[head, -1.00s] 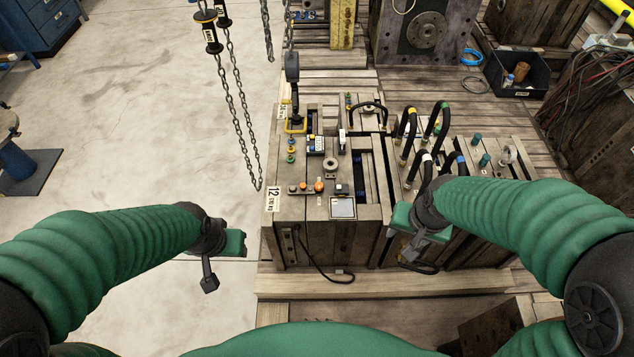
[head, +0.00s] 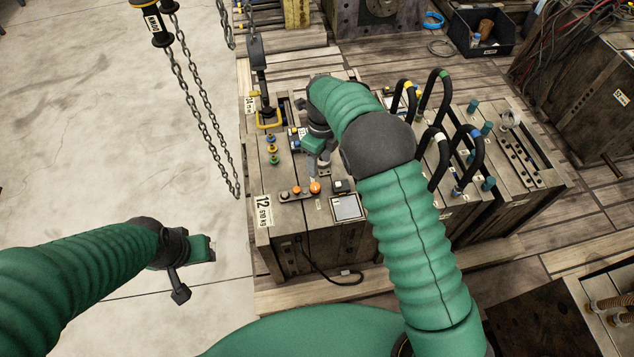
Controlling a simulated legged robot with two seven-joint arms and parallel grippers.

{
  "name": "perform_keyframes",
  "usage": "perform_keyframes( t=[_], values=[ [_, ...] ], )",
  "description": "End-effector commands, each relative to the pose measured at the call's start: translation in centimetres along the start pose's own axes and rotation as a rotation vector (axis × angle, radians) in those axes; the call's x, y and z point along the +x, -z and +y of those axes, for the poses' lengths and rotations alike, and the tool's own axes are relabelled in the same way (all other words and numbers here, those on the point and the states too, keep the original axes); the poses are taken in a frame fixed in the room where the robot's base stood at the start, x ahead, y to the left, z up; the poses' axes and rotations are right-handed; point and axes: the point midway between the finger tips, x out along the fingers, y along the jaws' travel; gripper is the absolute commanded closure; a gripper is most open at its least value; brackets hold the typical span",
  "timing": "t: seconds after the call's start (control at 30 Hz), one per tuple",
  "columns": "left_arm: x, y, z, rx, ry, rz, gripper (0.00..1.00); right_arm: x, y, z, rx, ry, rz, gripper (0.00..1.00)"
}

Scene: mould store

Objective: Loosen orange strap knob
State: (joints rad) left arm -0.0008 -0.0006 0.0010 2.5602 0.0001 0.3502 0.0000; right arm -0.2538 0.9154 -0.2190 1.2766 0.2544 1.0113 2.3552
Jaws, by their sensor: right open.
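A small strap (head: 300,193) with several knobs lies on top of the wooden mould block (head: 282,240) marked 12. The larger orange knob (head: 315,188) is at its right end, and a smaller orange one sits beside it. My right gripper (head: 313,158) is open over the block, just behind the orange knob in the picture and apart from it. My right forearm hides part of the block's right side. My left gripper (head: 193,268) is open and empty over the bare floor, left of the block.
Chains (head: 205,115) hang left of the block. Black hoses (head: 435,95) arch up on the right. A black bin (head: 482,35) stands far back. The floor at left is clear.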

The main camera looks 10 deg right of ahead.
Motion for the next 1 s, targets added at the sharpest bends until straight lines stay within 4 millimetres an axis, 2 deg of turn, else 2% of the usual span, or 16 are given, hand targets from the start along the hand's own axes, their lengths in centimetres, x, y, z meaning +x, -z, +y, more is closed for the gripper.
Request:
perform_keyframes(
  t=[0.03, 0.2, 0.4, 0.53, 0.77, 1.0],
  values=[
    [0.5, -0.1, 0.0, -0.001, 0.0, 0.0, 0.57, 1.7, -0.1, 0.1, -0.001, 0.0, 0.003, 0.5],
    [1.2, -0.3, -0.1, -0.002, 0.001, 0.0, 0.57, 6.1, 0.0, 0.1, -0.002, -0.001, 0.001, 0.5],
    [1.7, -0.4, -0.1, -0.002, 0.001, 0.0, 0.57, 9.5, 0.2, -0.2, -0.002, -0.003, -0.004, 0.5],
    [1.7, -0.4, -0.1, -0.001, 0.0, 0.0, 0.57, 10.2, 0.1, -0.2, -0.002, -0.001, -0.004, 0.5],
    [1.7, -0.4, -0.1, -0.001, 0.0, 0.0, 0.57, 10.2, -0.1, 0.0, -0.003, 0.001, -0.003, 0.5],
    [1.7, -0.4, -0.1, -0.002, 0.001, 0.0, 0.57, 10.2, 0.0, 0.0, -0.003, 0.0, -0.003, 0.81]
  ],
)
